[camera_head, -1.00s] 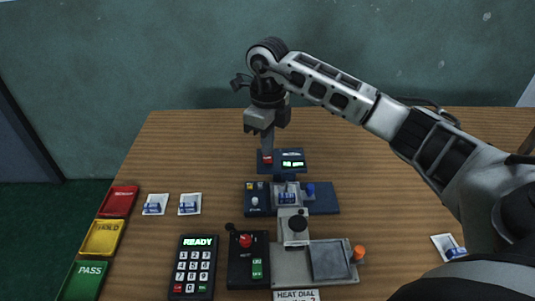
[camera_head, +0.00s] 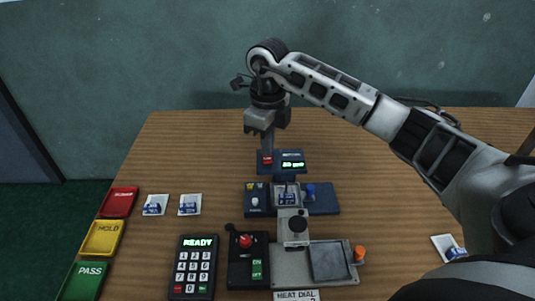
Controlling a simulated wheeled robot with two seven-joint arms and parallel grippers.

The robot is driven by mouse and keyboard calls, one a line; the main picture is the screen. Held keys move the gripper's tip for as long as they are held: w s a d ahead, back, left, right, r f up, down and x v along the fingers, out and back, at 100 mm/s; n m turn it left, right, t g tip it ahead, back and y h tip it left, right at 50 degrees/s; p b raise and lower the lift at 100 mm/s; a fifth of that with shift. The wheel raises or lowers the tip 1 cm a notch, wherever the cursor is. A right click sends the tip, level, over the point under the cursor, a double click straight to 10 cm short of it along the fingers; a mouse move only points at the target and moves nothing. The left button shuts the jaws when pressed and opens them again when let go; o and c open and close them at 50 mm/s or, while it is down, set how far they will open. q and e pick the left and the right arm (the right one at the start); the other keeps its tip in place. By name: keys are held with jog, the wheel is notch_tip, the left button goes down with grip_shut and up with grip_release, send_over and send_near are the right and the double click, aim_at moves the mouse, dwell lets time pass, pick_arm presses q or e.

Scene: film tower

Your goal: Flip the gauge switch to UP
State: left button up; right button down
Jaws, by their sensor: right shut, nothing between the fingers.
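A blue gauge panel (camera_head: 256,200) sits mid-table. A small white switch knob (camera_head: 255,202) is on its left part, and whether it is up or down is too small to tell. Small marks show above the knob. A small pale tray with a blue-and-white piece (camera_head: 287,197) and a blue knob (camera_head: 310,189) are on the same unit. My right gripper (camera_head: 267,154) is shut and empty, pointing down at a red button (camera_head: 267,160) on the display unit behind the panel. Whether it touches the button I cannot tell. My left gripper is not in view.
A green display (camera_head: 292,164) is lit beside the red button. A keypad (camera_head: 192,268) reads READY. A lever box (camera_head: 247,258) and a heat-dial press (camera_head: 330,262) stand in front. Red, yellow (camera_head: 103,238) and green trays line the left. White packets lie about.

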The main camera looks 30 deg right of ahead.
aim_at(267, 159)
jog(key=shift+f+b, duration=0.8)
jog(key=shift+f, duration=0.3)
dwell(1.0)
jog(key=shift+r, duration=0.1)
notch_tip(267, 159, up, 3)
jog(key=p, duration=0.2)
jog(key=shift+r+p, duration=0.1)
jog(key=shift+p, duration=0.25)
jog(key=shift+r+p, duration=1.3)
jog(key=shift+r, duration=0.55)
